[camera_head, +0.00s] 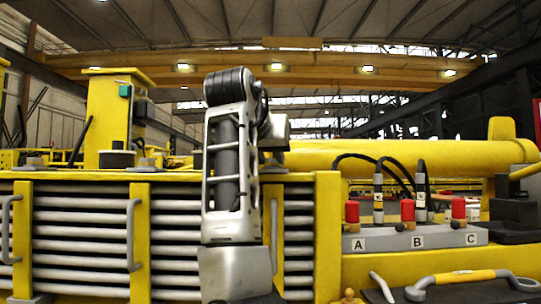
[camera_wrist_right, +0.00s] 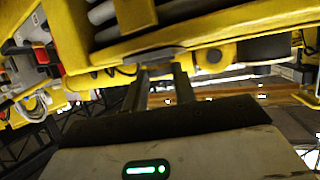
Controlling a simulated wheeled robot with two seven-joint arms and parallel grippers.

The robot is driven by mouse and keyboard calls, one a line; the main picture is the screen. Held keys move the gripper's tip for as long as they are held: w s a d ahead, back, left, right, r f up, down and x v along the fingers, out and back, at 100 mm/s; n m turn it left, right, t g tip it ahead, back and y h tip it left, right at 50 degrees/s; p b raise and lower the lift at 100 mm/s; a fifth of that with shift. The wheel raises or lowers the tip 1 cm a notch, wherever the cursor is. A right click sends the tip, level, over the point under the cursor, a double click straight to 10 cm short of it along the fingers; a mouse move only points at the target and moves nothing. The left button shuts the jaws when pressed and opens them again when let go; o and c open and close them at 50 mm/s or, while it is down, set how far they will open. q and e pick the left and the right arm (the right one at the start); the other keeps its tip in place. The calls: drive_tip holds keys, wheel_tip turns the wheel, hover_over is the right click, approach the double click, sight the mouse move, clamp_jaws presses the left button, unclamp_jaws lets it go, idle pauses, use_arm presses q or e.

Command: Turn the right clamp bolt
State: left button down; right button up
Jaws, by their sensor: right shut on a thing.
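My right arm hangs down in the middle of the head view, and its hand runs off the bottom edge, so its fingertips are not seen there. In the right wrist view my right gripper (camera_wrist_right: 162,76) has its two dark fingers up against a flat grey piece (camera_wrist_right: 150,58) on a yellow frame edge. I take this piece to be the right clamp bolt; the fingers partly hide it, and its turn angle cannot be read. Other bolts show in the head view, one on the middle yellow upright (camera_head: 146,163) and one on the left upright (camera_head: 35,162). My left gripper is not in view.
Grey slats (camera_head: 80,240) with grey handles (camera_head: 133,235) lie left of my arm. At right, red-capped fittings (camera_head: 352,212) sit on a grey block (camera_head: 375,241) marked A, B, C, with black hoses above. A yellow-gripped handle (camera_head: 465,277) lies below. A yellow boom (camera_head: 400,160) runs behind.

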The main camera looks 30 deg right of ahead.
drive_tip(key=shift+w+a+r+m+g+h, duration=0.1)
drive_tip(key=shift+m+g+h, duration=0.3)
drive_tip(key=shift+m+g, duration=0.15)
drive_tip(key=shift+w+a+m+g+h, duration=0.1)
drive_tip(key=shift+m+g+h, duration=0.35)
drive_tip(key=shift+m, duration=0.1)
drive_tip(key=o, duration=1)
drive_tip(key=shift+s+a+r, duration=0.15)
drive_tip(key=shift+s+a, duration=0.1)
drive_tip(key=shift+a, duration=0.2)
use_arm(q)
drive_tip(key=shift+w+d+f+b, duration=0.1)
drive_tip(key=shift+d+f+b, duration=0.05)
drive_tip(key=shift+b, duration=0.55)
use_arm(e)
drive_tip(key=v, duration=1.5)
drive_tip(key=shift+d, duration=0.15)
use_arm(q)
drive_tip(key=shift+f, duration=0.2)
use_arm(e)
drive_tip(key=shift+r, duration=0.1)
